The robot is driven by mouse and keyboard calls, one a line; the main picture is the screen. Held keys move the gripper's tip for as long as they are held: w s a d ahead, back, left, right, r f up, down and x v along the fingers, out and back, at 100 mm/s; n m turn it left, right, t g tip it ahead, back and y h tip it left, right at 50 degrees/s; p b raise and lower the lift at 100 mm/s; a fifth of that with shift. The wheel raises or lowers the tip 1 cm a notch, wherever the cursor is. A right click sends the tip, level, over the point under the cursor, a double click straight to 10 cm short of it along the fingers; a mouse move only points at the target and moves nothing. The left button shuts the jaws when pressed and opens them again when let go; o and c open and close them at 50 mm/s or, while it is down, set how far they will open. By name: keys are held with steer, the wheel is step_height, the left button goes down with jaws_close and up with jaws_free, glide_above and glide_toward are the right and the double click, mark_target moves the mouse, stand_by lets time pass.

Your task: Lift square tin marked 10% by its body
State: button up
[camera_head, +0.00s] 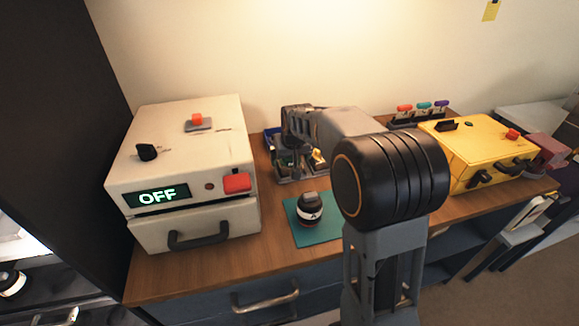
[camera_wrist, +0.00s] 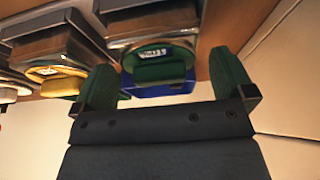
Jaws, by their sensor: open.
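My gripper (camera_wrist: 166,84) is open, with one green-padded finger on each side of the picture and nothing held. A gap shows between the right finger and the tin; the left finger is close to the tin's left side, and I cannot tell whether they touch. In the head view my arm reaches over the organizer (camera_head: 296,179) at the back of the bench and hides part of it.
In the wrist view a yellow-rimmed container (camera_wrist: 58,76) sits left of the green tin, and a blue part (camera_wrist: 160,89) lies behind it. A cream machine (camera_head: 180,165) reading OFF stands left, a yellow case (camera_head: 470,150) right. A black-and-white item (camera_head: 310,210) sits on a teal mat (camera_head: 306,238).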

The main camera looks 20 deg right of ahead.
steer(key=shift+x, duration=0.8)
steer(key=c, duration=0.9)
steer(key=shift+r, duration=0.15)
steer(key=shift+c, duration=0.2)
